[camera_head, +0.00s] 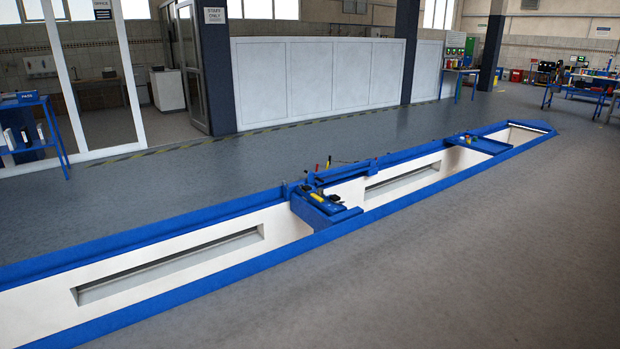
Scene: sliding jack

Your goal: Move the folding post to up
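A blue sliding jack (322,207) spans the long floor pit near the middle of the head view. It carries small yellow and dark parts and levers with red and yellow tips at its far side. A long blue bar (346,172) lies low along the pit's far edge beside the jack. I cannot tell at this distance which part is the folding post. A second blue unit (480,144) spans the pit farther off to the right. Neither of my grippers is in view.
The pit has a blue rim (150,235) and white walls with long recessed slots. Open grey floor (470,260) lies on the near right side. White panels (318,80) and a dark column (215,70) stand behind. A blue table (35,135) stands at the left.

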